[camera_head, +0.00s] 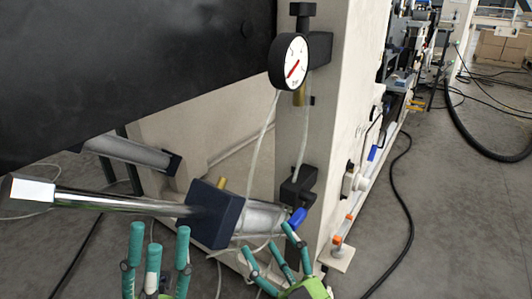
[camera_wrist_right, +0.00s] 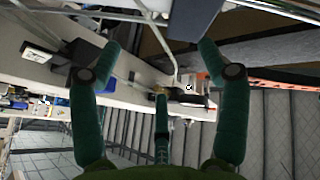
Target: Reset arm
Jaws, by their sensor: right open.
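My left gripper (camera_head: 158,240) is at the bottom left of the head view, its teal fingers pointing up, apart and empty. My right gripper (camera_head: 268,243) is at the bottom centre, its fingers spread and open. In the right wrist view its fingers (camera_wrist_right: 160,68) stand wide apart with nothing gripped between them. A cylinder with a dark blue end block (camera_head: 213,216) and a chrome rod (camera_head: 115,201) lies just above both grippers. A blue valve handle (camera_head: 297,217) is close to a right fingertip; I cannot tell whether they touch.
A round pressure gauge (camera_head: 290,62) is mounted on the beige machine frame (camera_head: 345,100). A large dark roll (camera_head: 130,60) fills the upper left. Hoses and a black cable (camera_head: 408,200) run down to the floor. The grey floor (camera_head: 470,220) at the right is mostly clear.

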